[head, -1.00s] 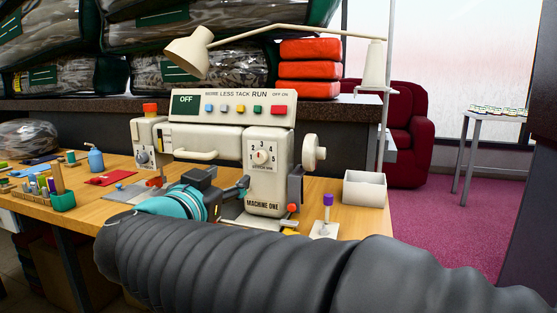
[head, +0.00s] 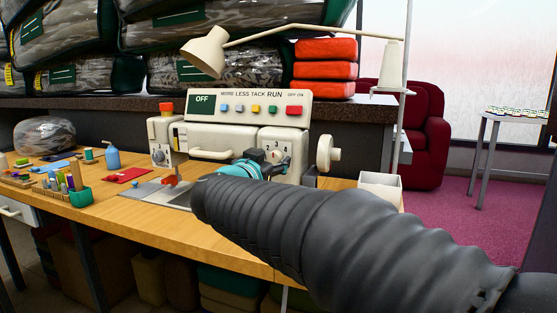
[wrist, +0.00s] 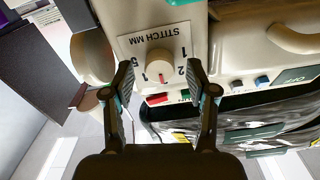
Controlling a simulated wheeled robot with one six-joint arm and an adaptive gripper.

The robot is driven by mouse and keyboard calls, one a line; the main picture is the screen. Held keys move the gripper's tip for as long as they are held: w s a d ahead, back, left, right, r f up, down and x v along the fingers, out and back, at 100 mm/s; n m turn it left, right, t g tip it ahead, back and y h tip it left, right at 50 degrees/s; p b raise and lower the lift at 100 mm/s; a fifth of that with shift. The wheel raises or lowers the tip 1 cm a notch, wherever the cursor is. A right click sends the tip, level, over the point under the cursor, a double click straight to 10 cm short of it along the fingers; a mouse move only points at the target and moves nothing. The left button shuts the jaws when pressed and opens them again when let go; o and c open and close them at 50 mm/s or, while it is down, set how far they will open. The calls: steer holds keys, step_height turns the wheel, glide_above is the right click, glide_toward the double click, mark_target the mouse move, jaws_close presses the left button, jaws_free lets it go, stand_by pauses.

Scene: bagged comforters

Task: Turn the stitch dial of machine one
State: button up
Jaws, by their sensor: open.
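Machine one (head: 215,138) is a cream sewing machine on the wooden table. In the wrist view its stitch dial (wrist: 160,62) is a round cream knob with a small red mark, on a white plate (wrist: 128,45) lettered STITCH MM. The picture there is upside down, and the red mark points toward its bottom edge. My gripper (wrist: 160,74) is open, with one finger on each side of the dial; whether they touch it I cannot tell. In the head view my gripper (head: 262,167) is in front of the machine's right column and my arm hides the lower part.
A handwheel (head: 328,153) sticks out at the machine's right. A cream bin (head: 380,190) stands right of it. A lamp (head: 207,50) hangs above.

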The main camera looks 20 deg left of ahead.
steer(key=shift+w, duration=0.2)
jaws_close()
stand_by(0.3)
